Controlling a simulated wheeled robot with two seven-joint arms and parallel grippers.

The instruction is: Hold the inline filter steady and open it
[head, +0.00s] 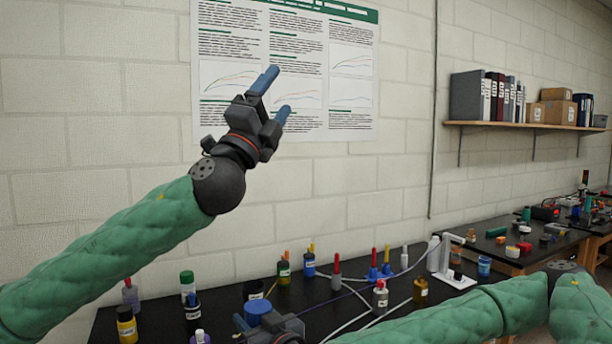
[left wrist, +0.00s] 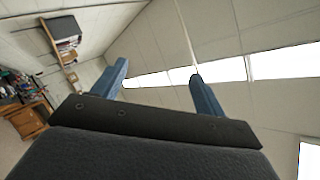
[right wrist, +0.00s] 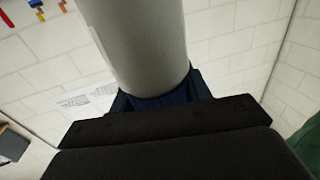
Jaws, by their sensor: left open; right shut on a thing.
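My right gripper (head: 258,328) is at the bottom edge of the head view, low over the dark bench. In the right wrist view it is shut on a pale grey cylinder (right wrist: 140,40), which looks like the inline filter; its far end runs out of the picture. In the head view a round blue cap (head: 258,311) shows at the right gripper and looks like the filter's end. My left gripper (head: 278,90) is raised in front of the wall poster, open and empty, far above the filter. Its two blue fingers are spread apart in the left wrist view (left wrist: 158,82).
The black bench (head: 320,300) holds several bottles, among them a green-capped one (head: 188,286) and an amber one (head: 420,290). A white stand (head: 455,265) is at right. A wall shelf (head: 525,126) carries binders and boxes. Space around the left gripper is free.

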